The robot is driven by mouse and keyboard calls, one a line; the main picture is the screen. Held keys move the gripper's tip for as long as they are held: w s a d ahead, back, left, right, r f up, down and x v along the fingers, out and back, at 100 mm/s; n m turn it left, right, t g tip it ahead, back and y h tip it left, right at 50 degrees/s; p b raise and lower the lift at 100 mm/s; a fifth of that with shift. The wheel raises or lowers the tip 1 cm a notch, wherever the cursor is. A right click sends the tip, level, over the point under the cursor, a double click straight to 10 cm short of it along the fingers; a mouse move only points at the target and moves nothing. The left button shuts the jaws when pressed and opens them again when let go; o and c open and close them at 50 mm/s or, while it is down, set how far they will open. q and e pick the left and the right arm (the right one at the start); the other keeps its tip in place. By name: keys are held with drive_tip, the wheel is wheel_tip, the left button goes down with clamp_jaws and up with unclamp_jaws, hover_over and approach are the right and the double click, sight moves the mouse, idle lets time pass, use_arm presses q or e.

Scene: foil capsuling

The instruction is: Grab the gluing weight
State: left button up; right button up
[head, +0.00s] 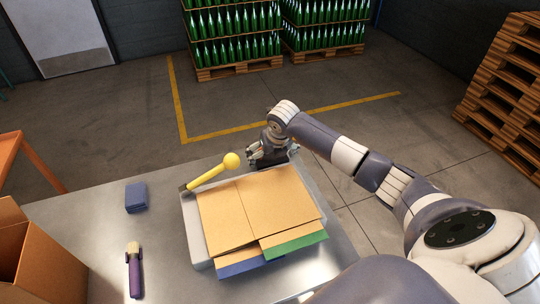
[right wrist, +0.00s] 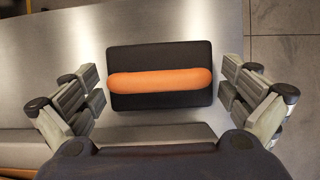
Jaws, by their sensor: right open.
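The gluing weight (right wrist: 160,55) appears to be the black rectangular block with a rounded orange bar handle (right wrist: 160,81); it lies on the metal table in the right wrist view. My right gripper (right wrist: 162,88) is open above it, with one finger on either side of the block and the handle between them. The fingers look apart from the weight. In the head view my right gripper (head: 262,153) hangs at the table's far right corner, behind the cardboard, and largely hides the weight. My left gripper is in neither view.
Cardboard sheets (head: 255,210) lie in a grey tray (head: 192,228) on the metal table (head: 80,230). A yellow ball-ended tool (head: 215,174), a blue block (head: 136,197) and a purple-handled brush (head: 134,272) lie nearby. An open carton (head: 45,255) stands at left. Pallets of green bottles (head: 235,50) stand beyond.

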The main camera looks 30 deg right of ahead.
drive_tip(key=shift+c, duration=0.6)
drive_tip(key=c, duration=1.3)
drive_tip(key=shift+r, duration=0.1)
drive_tip(key=shift+c, duration=0.6)
